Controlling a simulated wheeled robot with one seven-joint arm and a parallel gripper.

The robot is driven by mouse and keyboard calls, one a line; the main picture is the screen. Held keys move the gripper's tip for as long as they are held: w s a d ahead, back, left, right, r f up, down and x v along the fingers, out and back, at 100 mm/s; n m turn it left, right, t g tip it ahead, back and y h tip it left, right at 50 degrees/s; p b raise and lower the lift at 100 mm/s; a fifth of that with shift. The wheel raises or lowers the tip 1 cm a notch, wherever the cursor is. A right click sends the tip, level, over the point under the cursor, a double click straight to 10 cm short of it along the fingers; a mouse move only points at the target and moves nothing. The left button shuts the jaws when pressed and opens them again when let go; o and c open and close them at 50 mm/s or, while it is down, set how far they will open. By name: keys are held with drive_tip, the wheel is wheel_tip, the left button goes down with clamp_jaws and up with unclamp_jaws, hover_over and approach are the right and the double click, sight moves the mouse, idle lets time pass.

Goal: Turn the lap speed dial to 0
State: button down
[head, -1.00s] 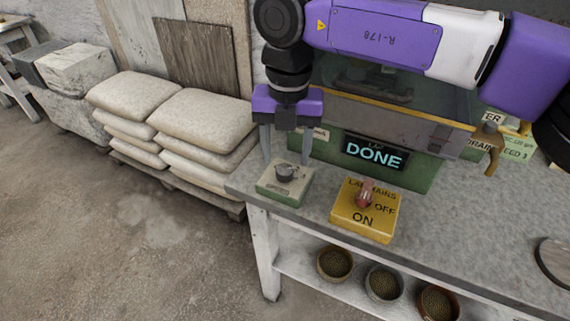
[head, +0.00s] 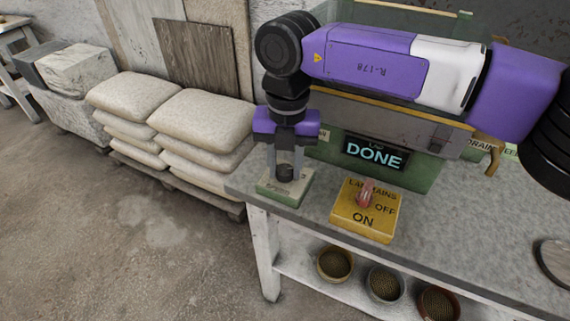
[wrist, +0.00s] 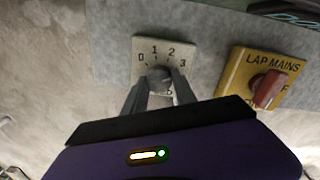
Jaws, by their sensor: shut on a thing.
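The lap speed dial is a dark round knob (head: 285,174) on a small green-sided box with a pale top (head: 293,196), at the table's left corner. In the wrist view the knob (wrist: 159,76) sits below an arc of the numbers 0, 1, 2 and 3 on the pale plate (wrist: 143,48). Which number it points to is not clear. My gripper (head: 285,170) reaches down from above and is shut on the knob, one finger on each side. The fingers hide part of the plate's lower lettering.
A yellow LAP MAINS box (head: 364,222) with a red switch (head: 366,192) stands just right of the dial. Behind is a green machine with a display (head: 374,154) reading DONE. Bowls (head: 335,264) stand on the shelf below. Sacks (head: 205,120) are stacked at left.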

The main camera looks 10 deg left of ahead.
drive_tip(key=shift+n, duration=0.4)
drive_tip(key=n+p, duration=0.2)
drive_tip(key=n, duration=0.2)
drive_tip(key=shift+w+r+n, duration=0.1)
drive_tip(key=shift+r+n, duration=0.05)
drive_tip(key=shift+n, duration=0.25)
drive_tip(key=n+p, duration=0.1)
drive_tip(key=n, duration=0.5)
drive_tip(key=n+p, duration=0.1)
drive_tip(key=n, duration=0.5)
drive_tip(key=shift+w+n, duration=0.1)
drive_tip(key=shift+n, duration=0.3)
drive_tip(key=n+p, duration=0.1)
drive_tip(key=n, duration=0.4)
drive_tip(key=shift+a, duration=0.1)
drive_tip(key=shift+n, duration=0.4)
drive_tip(key=c, duration=1)
unclamp_jaws()
